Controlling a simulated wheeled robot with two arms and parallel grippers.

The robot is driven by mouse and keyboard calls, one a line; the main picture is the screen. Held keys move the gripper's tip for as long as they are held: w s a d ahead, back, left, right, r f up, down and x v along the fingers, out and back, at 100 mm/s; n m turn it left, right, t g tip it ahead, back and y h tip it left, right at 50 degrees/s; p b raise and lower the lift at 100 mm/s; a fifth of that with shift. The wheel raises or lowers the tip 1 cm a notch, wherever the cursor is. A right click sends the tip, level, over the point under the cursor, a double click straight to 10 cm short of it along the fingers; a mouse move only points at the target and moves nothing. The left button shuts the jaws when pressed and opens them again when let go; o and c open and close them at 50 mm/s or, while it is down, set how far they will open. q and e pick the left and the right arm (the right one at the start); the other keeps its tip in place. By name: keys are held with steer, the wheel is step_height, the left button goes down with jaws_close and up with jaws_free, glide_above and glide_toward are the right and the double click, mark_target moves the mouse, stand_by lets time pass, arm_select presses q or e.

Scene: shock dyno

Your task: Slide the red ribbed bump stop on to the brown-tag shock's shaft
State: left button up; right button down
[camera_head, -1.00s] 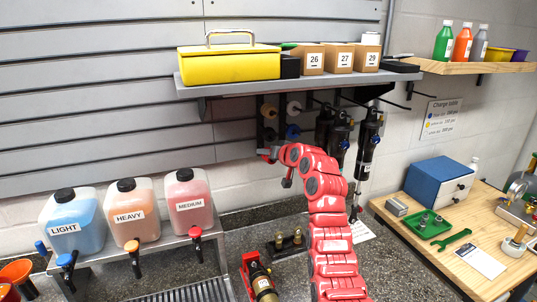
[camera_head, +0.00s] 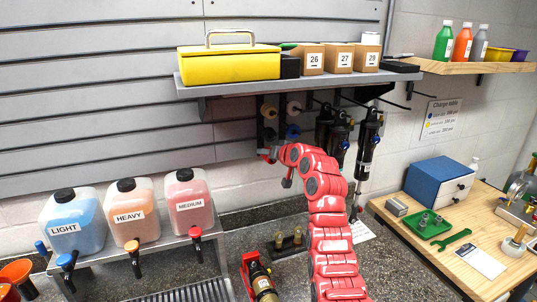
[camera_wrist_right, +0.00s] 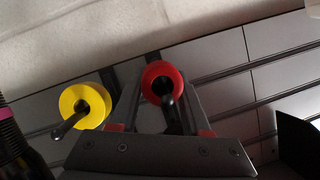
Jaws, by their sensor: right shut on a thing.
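In the right wrist view the red bump stop (camera_wrist_right: 160,68) sits between the two fingertips of my right gripper (camera_wrist_right: 160,98), which is shut on it. A dark rod, seen end on, shows at its hole; I cannot tell whether it still passes through it. Several dark shocks (camera_head: 368,150) hang under the shelf to the right of my gripper. I cannot make out which has the brown tag. My left gripper is not in view.
A yellow ring (camera_wrist_right: 84,106) sits on a peg left of the red one. Tan (camera_head: 293,108) and blue (camera_head: 293,131) rings hang above my gripper. The grey shelf (camera_head: 290,82) overhangs it. Jugs (camera_head: 190,203) stand left on a rack; a wooden bench (camera_head: 440,255) is right.

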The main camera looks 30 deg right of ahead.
mark_target(275, 161)
stand_by(0.4)
steer(key=shift+s+a, duration=0.25)
steer(key=shift+s, duration=0.85)
steer(key=shift+a+b+v, duration=0.25)
steer(key=shift+b+v, duration=0.05)
steer(key=shift+v, duration=1)
steer(key=shift+s+f, duration=0.2)
steer(key=shift+s+a, duration=0.1)
steer(key=shift+s, duration=0.45)
steer(key=shift+s+a+b, duration=0.1)
steer(key=shift+s+b, duration=0.05)
steer(key=shift+b, duration=0.15)
steer(key=shift+s+a, duration=0.1)
steer(key=shift+s, duration=0.4)
steer(key=shift+s, duration=0.1)
